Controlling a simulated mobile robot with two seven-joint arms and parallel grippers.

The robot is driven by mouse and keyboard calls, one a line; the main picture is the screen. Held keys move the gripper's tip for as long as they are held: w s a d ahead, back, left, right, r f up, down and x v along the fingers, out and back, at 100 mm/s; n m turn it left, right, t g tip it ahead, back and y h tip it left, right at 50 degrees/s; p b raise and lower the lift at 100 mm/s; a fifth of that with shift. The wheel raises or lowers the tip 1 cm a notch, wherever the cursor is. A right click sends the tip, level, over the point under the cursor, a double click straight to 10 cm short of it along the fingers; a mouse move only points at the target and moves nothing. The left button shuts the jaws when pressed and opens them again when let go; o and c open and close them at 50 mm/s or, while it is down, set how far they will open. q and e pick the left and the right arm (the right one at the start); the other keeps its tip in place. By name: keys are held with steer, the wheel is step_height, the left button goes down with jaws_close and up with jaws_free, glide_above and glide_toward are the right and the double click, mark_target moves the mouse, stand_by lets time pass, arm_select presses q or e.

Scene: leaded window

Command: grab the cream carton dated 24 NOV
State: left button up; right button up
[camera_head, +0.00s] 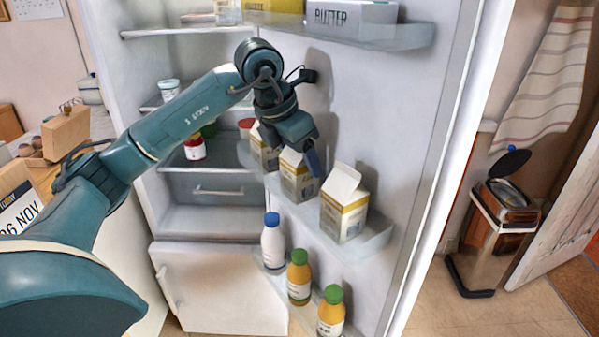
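Three cream cartons stand in a row on the middle door shelf of the open fridge: a left carton (264,158), a middle carton (296,184) and a right carton (344,212). All are white and yellow with gable tops. Their dates are too small to read, so I cannot tell which is dated 24 NOV. My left gripper (293,149) is at the top of the middle carton, with its fingers apart. It partly hides the left and middle cartons; I cannot tell whether it touches either. My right gripper is not in view.
The door shelf (376,240) has a raised clear rim. Below it stand a white bottle (273,245) and two orange bottles with green caps (300,278). A butter box (350,17) is on the shelf above. A bin (506,205) stands right of the door.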

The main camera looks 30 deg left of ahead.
arm_select(q)
steer(key=c, duration=0.9)
steer(key=shift+c, duration=0.2)
steer(key=shift+r, duration=0.15)
